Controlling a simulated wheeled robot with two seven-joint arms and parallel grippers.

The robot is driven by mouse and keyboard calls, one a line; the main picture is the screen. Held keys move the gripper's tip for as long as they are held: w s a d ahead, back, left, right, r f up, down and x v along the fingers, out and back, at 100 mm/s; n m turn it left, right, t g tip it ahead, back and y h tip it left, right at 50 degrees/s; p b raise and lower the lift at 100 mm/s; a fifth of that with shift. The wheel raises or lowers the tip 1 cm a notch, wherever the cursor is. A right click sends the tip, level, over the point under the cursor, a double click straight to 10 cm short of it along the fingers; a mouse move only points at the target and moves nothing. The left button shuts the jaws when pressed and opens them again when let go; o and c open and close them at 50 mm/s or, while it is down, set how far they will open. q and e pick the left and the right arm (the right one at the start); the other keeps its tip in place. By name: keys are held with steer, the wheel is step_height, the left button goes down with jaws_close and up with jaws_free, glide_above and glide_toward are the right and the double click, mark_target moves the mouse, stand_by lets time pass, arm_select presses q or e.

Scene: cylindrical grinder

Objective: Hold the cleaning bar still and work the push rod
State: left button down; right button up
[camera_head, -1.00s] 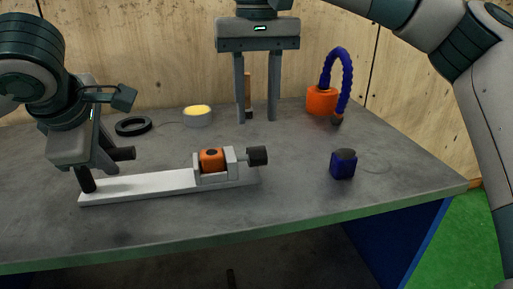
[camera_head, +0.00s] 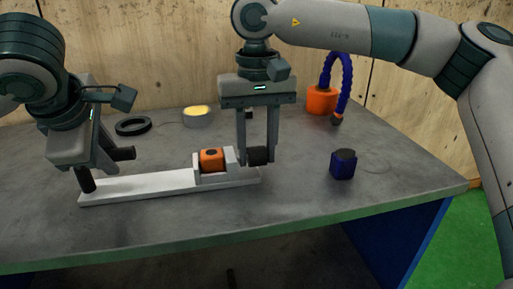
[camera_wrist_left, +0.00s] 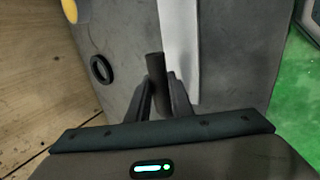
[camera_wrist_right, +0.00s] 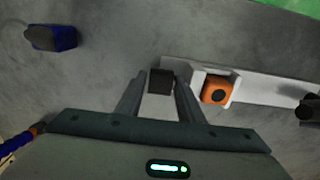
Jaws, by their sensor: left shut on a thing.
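The cleaning bar (camera_head: 150,186) is a long pale bar lying on the grey table. An orange block (camera_head: 211,160) sits in a pale bracket (camera_head: 229,160) near its right end. The push rod's black knob (camera_head: 257,156) sticks out right of the bracket. My left gripper (camera_wrist_left: 160,88) is shut on a dark cylindrical handle (camera_wrist_left: 154,66) at the bar's left end. My right gripper (camera_head: 257,160) is lowered over the knob, one finger on each side. In the right wrist view the knob (camera_wrist_right: 160,80) shows between the open fingers; finger contact is unclear.
A dark blue object (camera_head: 343,164) with a dark top stands to the right. An orange base with a blue hose (camera_head: 321,99), a yellow-topped round tin (camera_head: 197,116) and a black ring (camera_head: 133,126) are behind. The front table edge is clear.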

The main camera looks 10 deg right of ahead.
mark_target(252, 148)
jaws_close()
steer(key=shift+a, duration=0.55)
steer(key=shift+o, duration=0.3)
jaws_free()
step_height(252, 148, up, 12)
stand_by(0.4)
arm_select(q)
steer(key=c, duration=1.5)
jaws_free()
steer(key=shift+r, duration=0.15)
